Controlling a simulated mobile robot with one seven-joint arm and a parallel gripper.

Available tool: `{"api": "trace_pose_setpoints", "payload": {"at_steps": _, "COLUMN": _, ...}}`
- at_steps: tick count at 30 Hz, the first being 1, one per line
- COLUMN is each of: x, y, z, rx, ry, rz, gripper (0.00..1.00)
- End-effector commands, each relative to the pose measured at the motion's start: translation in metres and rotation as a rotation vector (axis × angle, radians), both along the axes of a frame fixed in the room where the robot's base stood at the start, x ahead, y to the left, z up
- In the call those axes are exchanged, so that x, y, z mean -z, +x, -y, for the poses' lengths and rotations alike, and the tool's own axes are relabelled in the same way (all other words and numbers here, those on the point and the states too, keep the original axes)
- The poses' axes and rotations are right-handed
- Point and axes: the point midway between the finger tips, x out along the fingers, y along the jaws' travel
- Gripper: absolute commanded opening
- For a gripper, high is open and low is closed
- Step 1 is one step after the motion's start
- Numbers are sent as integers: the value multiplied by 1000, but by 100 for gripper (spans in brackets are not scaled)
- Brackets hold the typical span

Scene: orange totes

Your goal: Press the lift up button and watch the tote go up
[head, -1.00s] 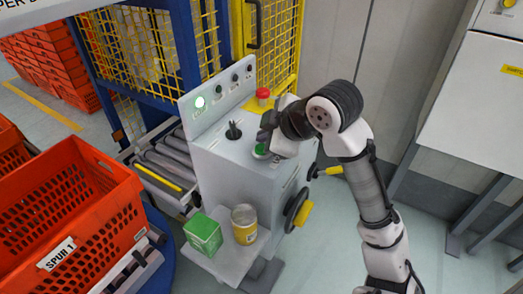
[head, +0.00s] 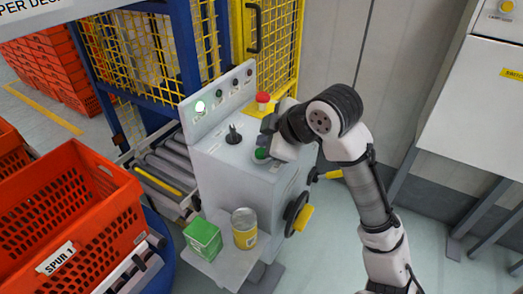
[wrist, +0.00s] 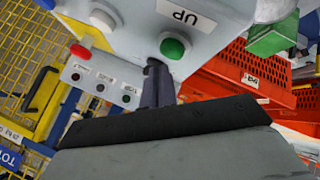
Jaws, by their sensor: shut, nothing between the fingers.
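The green up button (head: 260,153) is on the sloped top of the grey control console (head: 222,165). In the wrist view the green button (wrist: 173,47) sits in a pale collar beside a label reading UP (wrist: 187,14). My gripper (head: 267,138) is shut and empty, its fingers beside the button in the head view. In the wrist view the dark fingertips (wrist: 156,66) are close to the button's edge; I cannot tell whether they touch it. An orange tote (head: 100,235) labelled SPUR 1 stands at the left on a conveyor.
A red knob (head: 263,98) stands at the console's back corner. A green box (head: 203,238) and a yellow can (head: 244,235) stand on the lower shelf. A yellow mesh fence (head: 278,45) is behind.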

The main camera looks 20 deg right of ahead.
Motion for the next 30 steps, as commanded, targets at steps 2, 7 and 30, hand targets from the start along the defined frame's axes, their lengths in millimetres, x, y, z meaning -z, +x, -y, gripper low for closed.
{"api": "trace_pose_setpoints", "payload": {"at_steps": 2, "x": 0, "y": 0, "z": 0, "rx": 0, "ry": 0, "rz": 0, "gripper": 0}}
{"api": "trace_pose_setpoints", "payload": {"at_steps": 7, "x": 0, "y": 0, "z": 0, "rx": 0, "ry": 0, "rz": 0, "gripper": 0}}
{"api": "trace_pose_setpoints", "payload": {"at_steps": 30, "x": 8, "y": 0, "z": 0, "rx": -1, "ry": 1, "rz": 0, "gripper": 0}}
